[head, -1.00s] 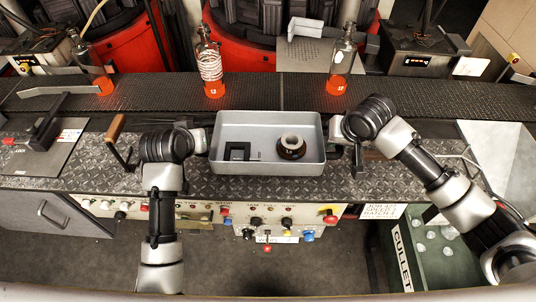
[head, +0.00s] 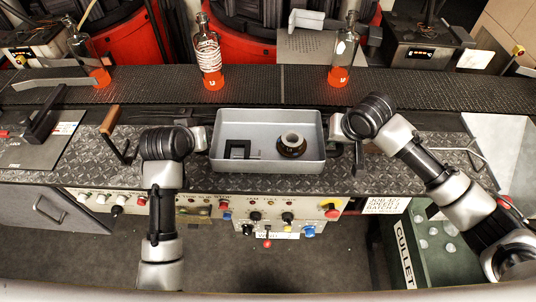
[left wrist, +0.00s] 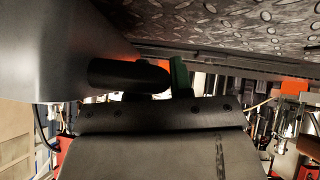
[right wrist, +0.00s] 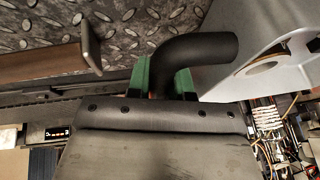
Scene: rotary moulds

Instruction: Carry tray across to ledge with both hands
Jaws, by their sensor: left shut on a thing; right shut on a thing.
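A grey rectangular tray (head: 268,166) is in the middle of the head view, over the diamond-plate ledge (head: 100,184) in front of the conveyor. It holds a black square piece (head: 238,149) and a dark round piece with a pale ring top (head: 291,145). My left gripper (head: 203,138) is at the tray's left end, shut on its black handle, seen in the left wrist view (left wrist: 130,75). My right gripper (head: 335,138) is shut on the right handle, shown curved in the right wrist view (right wrist: 195,50). The tray looks level. Whether it touches the plate is unclear.
A dark conveyor belt (head: 250,94) runs behind, with bottles on orange bases (head: 208,55). A wooden-handled crank (head: 110,120) stands left of my left gripper. A control panel (head: 275,218) is below the front edge, and a green cullet bin (head: 435,240) at lower right.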

